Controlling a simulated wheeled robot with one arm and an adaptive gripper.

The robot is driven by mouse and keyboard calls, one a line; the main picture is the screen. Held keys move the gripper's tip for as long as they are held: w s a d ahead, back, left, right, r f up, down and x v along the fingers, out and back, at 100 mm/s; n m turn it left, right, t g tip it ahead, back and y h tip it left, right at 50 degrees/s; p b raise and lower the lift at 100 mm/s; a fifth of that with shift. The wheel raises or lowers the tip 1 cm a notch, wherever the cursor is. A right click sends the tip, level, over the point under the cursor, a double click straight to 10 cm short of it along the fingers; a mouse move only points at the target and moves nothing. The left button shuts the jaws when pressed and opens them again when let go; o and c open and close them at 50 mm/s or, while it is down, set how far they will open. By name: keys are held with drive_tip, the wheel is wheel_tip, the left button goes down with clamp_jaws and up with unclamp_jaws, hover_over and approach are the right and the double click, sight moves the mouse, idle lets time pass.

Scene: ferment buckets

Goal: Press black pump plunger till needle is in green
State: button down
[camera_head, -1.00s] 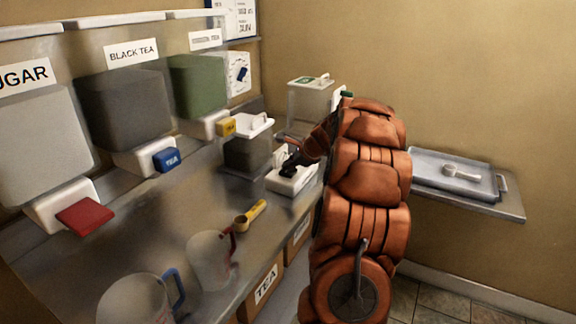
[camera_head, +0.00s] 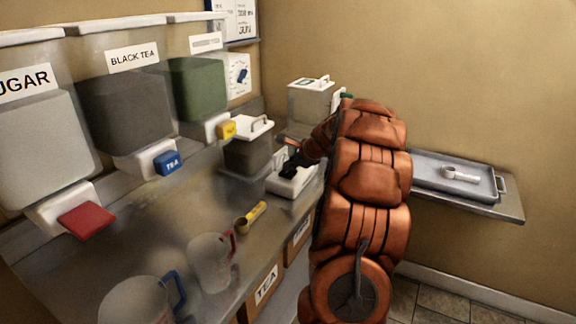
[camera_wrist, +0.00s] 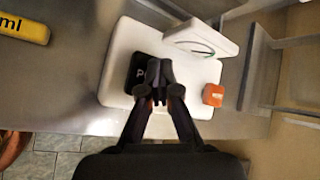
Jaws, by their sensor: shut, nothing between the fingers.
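A white pump unit (camera_wrist: 118,58) lies below my gripper in the wrist view; it also shows on the counter in the head view (camera_head: 300,182). Its black plunger (camera_wrist: 137,72), marked with a white letter P, is partly covered by my fingers. My gripper (camera_wrist: 160,72) is shut and empty, its tips over the right part of the plunger. I cannot tell whether they touch it. A raised white gauge panel (camera_wrist: 222,35) shows a thin green arc, seen at a steep angle. The needle cannot be made out. In the head view, my gripper (camera_head: 291,161) is at the unit.
An orange block (camera_wrist: 213,95) sits on the unit's right edge. A lidded dark container (camera_head: 247,155) stands left of the unit. A yellow scoop (camera_head: 250,217) and clear jugs (camera_head: 210,262) are nearer on the counter. A metal tray (camera_head: 440,175) is at right.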

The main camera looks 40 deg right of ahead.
sight(289, 172)
drive_tip(key=shift+r+p, duration=1.4)
drive_tip(key=shift+r, duration=0.15)
wheel_tip(289, 172, up, 5)
drive_tip(key=p, duration=0.4)
drive_tip(key=shift+p, duration=0.3)
idle(0.3)
